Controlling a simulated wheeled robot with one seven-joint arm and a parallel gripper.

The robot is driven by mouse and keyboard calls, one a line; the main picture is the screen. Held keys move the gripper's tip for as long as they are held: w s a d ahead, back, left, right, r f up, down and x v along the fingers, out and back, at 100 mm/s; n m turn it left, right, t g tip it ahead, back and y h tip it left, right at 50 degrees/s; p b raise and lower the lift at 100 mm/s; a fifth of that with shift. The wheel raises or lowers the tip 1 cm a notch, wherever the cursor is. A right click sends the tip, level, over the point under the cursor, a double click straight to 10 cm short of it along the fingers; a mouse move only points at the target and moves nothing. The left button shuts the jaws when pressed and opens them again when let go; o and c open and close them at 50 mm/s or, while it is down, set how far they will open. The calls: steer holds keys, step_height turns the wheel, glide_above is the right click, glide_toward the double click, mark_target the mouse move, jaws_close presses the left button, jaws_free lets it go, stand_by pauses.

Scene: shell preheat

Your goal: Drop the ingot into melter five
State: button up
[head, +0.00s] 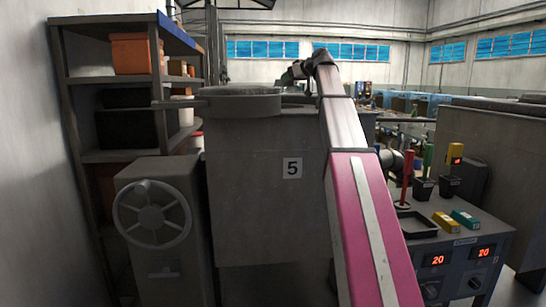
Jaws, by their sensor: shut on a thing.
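Melter five (250,190) is a large grey block with a "5" plate on its front. A round, wide-rimmed opening (238,92) is at its top left; its inside is hidden from this low angle. My pink and silver arm reaches up past the block's right side and bends left at the top. My gripper (289,75) is small and dark at the arm's far end, above the block and just right of the rim in the picture. It is shut on the ingot, which is too small and dark to make out.
A handwheel (152,213) sits on a grey housing at front left. A shelf rack (62,90) with an orange bin (131,53) stands behind it. At right is a control panel (458,262) with red "20" displays, a black tray (415,224) and upright tools.

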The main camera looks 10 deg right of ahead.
mark_target(288, 85)
steer(key=f, duration=0.3)
steer(key=shift+a, duration=0.3)
steer(key=shift+f, duration=0.55)
steer(key=o, duration=1.2)
steer(key=shift+d, duration=0.1)
steer(key=shift+o, duration=0.2)
steer(key=v, duration=1)
steer(key=shift+s+d, duration=0.25)
steer(key=shift+s, duration=0.1)
